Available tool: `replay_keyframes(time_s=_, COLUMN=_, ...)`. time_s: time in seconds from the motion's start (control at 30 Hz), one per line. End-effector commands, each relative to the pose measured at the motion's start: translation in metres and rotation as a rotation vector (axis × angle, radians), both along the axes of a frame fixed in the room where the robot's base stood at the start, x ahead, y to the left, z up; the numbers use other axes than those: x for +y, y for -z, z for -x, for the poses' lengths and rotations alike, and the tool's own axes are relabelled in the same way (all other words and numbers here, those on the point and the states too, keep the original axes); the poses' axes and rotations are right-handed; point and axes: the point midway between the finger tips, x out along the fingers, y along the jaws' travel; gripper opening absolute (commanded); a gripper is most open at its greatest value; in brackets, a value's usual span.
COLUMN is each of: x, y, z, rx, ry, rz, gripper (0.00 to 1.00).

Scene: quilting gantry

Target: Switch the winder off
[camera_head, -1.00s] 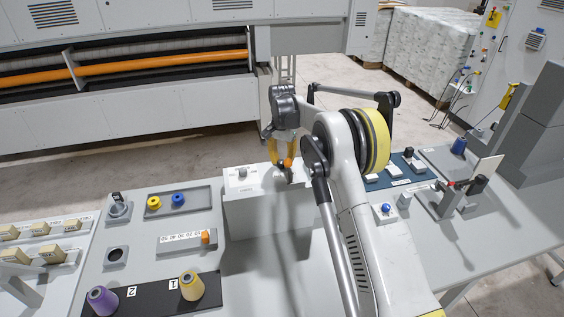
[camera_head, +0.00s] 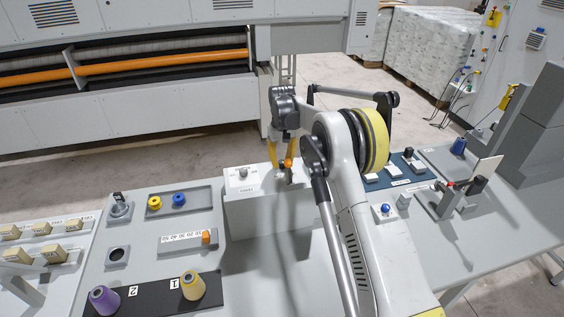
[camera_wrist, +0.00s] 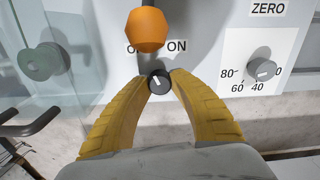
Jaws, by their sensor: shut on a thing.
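The winder switch is a small dark round knob (camera_wrist: 159,83) with a white pointer line, below the OFF and ON labels in the wrist view. The pointer line appears to lean to the upper left, toward OFF. My gripper (camera_wrist: 159,74), with two yellow ribbed fingers, is shut on the knob, one fingertip on each side. An orange knob (camera_wrist: 146,30) stands just above and covers part of the OFF label. In the head view, my gripper (camera_head: 283,168) is at the right part of the white box (camera_head: 250,209); the switch is hard to make out there.
A grey dial (camera_wrist: 262,69) with a number scale is right of the switch, under a ZERO label. A green round part (camera_wrist: 42,62) is at left, behind a clear panel.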

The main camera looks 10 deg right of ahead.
Motion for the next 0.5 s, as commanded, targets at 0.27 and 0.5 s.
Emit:
replay_keyframes(time_s=0.27, x=0.0003, y=-0.0001, z=-0.0004, rx=-0.001, ry=-0.113, rz=0.0, gripper=0.0)
replay_keyframes(time_s=0.5, x=0.0003, y=-0.0001, z=-0.0005, rx=-0.002, ry=-0.145, rz=0.0, gripper=0.0)
